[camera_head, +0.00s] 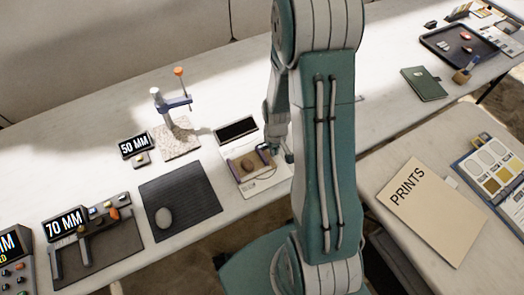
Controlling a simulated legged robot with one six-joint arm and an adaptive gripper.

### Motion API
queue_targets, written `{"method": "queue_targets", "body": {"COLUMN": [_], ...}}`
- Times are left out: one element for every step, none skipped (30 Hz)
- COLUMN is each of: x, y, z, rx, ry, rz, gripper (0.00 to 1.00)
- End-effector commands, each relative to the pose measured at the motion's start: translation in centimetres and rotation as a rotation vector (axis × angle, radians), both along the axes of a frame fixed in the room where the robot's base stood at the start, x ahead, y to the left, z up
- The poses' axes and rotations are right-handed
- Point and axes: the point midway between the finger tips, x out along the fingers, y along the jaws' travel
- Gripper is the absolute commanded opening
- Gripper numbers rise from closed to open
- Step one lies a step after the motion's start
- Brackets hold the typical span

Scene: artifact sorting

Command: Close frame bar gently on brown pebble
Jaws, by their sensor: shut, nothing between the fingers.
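A brown pebble (248,164) sits on a small pale measuring frame (262,186) in the middle of the long white table. A dark upright bar with a blue top (264,154) stands on the right side of the frame, close to the pebble. I cannot tell whether the bar touches it. My gripper (279,150) is low at the right side of the frame, beside the bar. It looks shut and holds nothing. My arm hides part of it and the area to its right.
A clamp stand (158,103) rises behind. A 70 MM display (65,224) and caliper stand at left. A PRINTS folder (432,209) lies on the right table.

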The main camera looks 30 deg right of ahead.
Motion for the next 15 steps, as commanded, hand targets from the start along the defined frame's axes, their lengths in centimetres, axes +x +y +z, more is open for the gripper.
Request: {"method": "queue_targets", "body": {"x": [0.0,0.0,0.0,0.0,0.0,0.0,0.0,0.0,0.01,0.0,0.0,0.01,0.01,0.0,0.01], "y": [0.0,0.01,0.03,0.07,0.11,0.17,0.23,0.3,0.39,0.46,0.52,0.61,0.68,0.75,0.84], "z": [-0.01,-0.01,-0.01,-0.01,-0.01,-0.01,-0.01,-0.01,-0.01,-0.01,-0.01,-0.01,-0.01,-0.01,-0.01], "rx": [0.0,0.0,0.0,0.0,0.0,0.0,0.0,0.0,0.0,0.0,0.0,0.0,0.0,0.0,0.0], "ry": [0.0,0.0,0.0,0.0,0.0,0.0,0.0,0.0,0.0,0.0,0.0,0.0,0.0,0.0,0.0], "rz": [0.0,0.0,0.0,0.0,0.0,0.001,0.001,0.001,0.001,0.001,0.0,0.0,0.0,0.0,0.001], "gripper": [0.0,0.0,0.0,0.0,0.0,0.0,0.0,0.0,0.0,0.0,0.0,0.0,0.0,0.0,0.0]}}
